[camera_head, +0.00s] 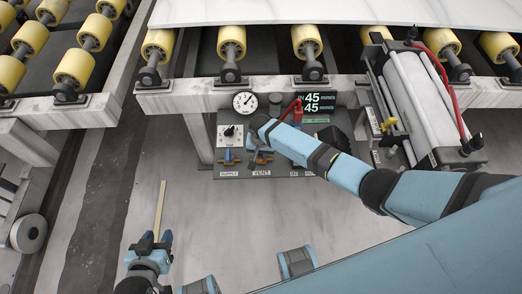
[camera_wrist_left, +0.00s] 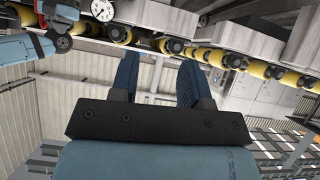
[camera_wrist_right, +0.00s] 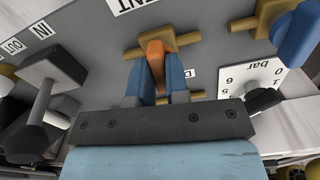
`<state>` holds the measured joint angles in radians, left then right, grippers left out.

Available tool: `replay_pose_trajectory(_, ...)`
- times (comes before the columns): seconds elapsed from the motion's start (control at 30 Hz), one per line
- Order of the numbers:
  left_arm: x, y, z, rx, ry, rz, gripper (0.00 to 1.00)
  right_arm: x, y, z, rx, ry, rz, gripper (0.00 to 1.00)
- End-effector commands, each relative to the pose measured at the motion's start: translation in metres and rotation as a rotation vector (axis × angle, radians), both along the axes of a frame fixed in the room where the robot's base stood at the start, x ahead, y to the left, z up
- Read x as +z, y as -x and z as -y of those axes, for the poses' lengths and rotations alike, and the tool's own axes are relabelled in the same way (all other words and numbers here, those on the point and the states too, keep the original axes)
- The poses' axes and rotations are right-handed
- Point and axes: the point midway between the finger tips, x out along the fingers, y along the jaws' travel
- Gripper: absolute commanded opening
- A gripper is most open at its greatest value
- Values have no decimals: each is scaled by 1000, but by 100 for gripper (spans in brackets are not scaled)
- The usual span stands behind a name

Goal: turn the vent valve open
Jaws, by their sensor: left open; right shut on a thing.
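The vent valve is on the grey panel. In the right wrist view its orange handle (camera_wrist_right: 155,52) stands between my right gripper's (camera_wrist_right: 158,78) two blue fingers, with a brass fitting (camera_wrist_right: 185,40) behind it. The fingers are shut on the handle and hide part of it. In the head view my right gripper (camera_head: 262,154) is at the panel just above the VENT label (camera_head: 262,173), covering most of the valve. My left gripper (camera_head: 150,240) is open and empty, low at the left, well away from the panel. Its spread fingers show in the left wrist view (camera_wrist_left: 157,80).
A blue-handled supply valve (camera_head: 228,157) sits left of the vent valve. A pressure gauge (camera_head: 245,102) and a red-handled part (camera_head: 291,112) are above. In the right wrist view a dark knob (camera_wrist_right: 55,70) is beside the gripper. Roller conveyors (camera_head: 232,42) run behind.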

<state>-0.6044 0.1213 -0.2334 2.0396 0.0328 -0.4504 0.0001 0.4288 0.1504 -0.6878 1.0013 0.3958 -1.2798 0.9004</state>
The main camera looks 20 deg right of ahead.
Motion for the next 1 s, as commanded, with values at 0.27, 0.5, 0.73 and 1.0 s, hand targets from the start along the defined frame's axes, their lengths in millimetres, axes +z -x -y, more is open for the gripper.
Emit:
replay_pose_trajectory(0.27, 20, 5, -4, -16, -26, 9, 43, 5, 1, -2, -243, -2, -5, 0)
replay_pose_trajectory(0.5, 32, 7, -5, -22, -37, 26, 43, 3, 1, -2, -471, -2, -5, 0)
replay_pose_trajectory(0.73, 38, 9, -6, -25, -44, 22, 43, 2, 1, -1, -689, -2, -4, 0)
replay_pose_trajectory(1.0, 49, 8, -5, -25, -44, 23, 43, 1, 1, -1, -945, 0, -3, 0)
